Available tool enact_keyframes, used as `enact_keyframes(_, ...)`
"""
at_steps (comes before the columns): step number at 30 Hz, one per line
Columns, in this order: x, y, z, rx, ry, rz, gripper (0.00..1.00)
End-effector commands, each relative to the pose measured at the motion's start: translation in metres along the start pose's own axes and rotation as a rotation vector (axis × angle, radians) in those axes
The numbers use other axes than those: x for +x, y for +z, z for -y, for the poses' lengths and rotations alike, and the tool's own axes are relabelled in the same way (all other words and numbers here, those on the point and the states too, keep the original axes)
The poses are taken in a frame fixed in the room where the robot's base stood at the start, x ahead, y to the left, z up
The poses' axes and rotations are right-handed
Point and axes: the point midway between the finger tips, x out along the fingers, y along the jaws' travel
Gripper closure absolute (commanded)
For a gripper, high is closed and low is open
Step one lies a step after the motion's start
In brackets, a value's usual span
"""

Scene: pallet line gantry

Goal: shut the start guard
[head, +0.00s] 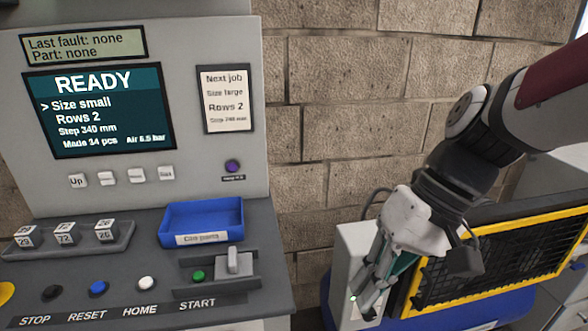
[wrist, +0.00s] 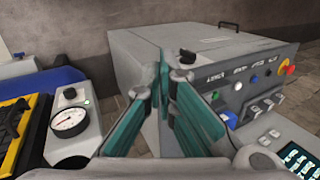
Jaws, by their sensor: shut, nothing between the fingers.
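The start guard (head: 235,263) is a grey sliding piece with an upright tab, in a track on the console above the START label. It stands to the right of the green start button (head: 198,276), which shows uncovered. My gripper (head: 364,303) is to the right of the console in the head view, apart from the guard, pointing down in front of a pale grey box. Its fingers are shut and empty. In the wrist view the closed fingertips (wrist: 168,78) show in the middle; I cannot make out the guard there.
A blue tray (head: 202,222) sits behind the guard. White (head: 147,284) and blue (head: 97,289) buttons lie left of it. The screen (head: 98,110) reads READY. A yellow-framed black grille (head: 508,262) is at right. A gauge (wrist: 70,121) shows at left in the wrist view.

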Motion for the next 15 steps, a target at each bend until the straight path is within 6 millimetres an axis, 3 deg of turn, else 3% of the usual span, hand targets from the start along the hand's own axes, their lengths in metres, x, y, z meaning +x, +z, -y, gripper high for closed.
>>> enact_keyframes(1,0.018,-0.016,-0.002,-0.001,-0.066,0.039,1.0)
enact_keyframes(3,0.034,-0.034,0.003,-0.013,-0.167,0.081,1.0)
enact_keyframes(15,0.106,-0.147,0.014,-0.052,-0.794,0.123,1.0)
